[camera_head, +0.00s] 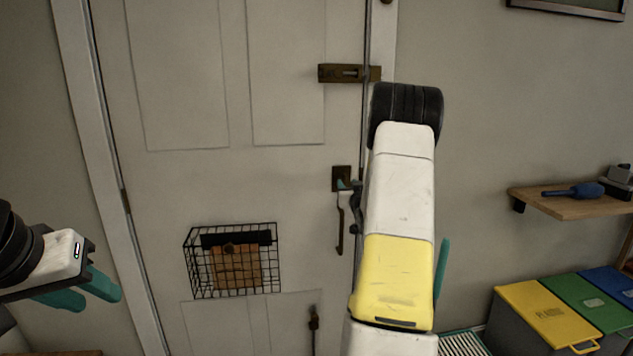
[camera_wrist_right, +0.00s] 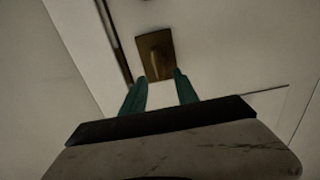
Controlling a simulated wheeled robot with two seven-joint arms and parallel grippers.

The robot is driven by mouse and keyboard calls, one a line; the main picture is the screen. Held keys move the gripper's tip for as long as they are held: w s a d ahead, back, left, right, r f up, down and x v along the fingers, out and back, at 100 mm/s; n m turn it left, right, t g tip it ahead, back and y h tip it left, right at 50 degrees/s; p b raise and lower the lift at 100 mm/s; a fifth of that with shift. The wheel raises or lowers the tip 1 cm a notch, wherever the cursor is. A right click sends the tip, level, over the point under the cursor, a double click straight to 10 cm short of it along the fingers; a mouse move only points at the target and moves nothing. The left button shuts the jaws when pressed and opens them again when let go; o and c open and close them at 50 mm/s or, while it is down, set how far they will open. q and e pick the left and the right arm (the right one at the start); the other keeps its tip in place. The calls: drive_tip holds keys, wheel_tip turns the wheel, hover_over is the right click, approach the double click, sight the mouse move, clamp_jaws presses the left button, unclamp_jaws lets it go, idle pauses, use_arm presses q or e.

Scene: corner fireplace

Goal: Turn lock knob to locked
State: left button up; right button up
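The lock knob (camera_wrist_right: 154,60) is a small brass-brown piece on a square plate (camera_wrist_right: 168,45) on the white door. In the head view the plate (camera_head: 341,173) sits at the door's right edge, with the knob hidden or too small to make out. My right gripper (camera_wrist_right: 159,77) points at the plate, its two teal fingers apart, one on each side of the knob's lower end. I cannot tell whether they touch it. In the head view my forearm hides most of this gripper. My left gripper (camera_head: 97,298) is low at the left, fingers apart and empty, away from the door hardware.
A slide bolt (camera_head: 340,73) is above the plate and a dark pull handle (camera_head: 340,230) below. A wire basket (camera_head: 279,258) hangs on the door. At right are a wooden shelf (camera_head: 560,207) with a blue object and coloured bins (camera_head: 545,310).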

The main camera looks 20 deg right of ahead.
sight(345, 180)
drive_tip(key=shift+x, duration=2.35)
drive_tip(key=shift+c, duration=0.5)
clamp_jaws()
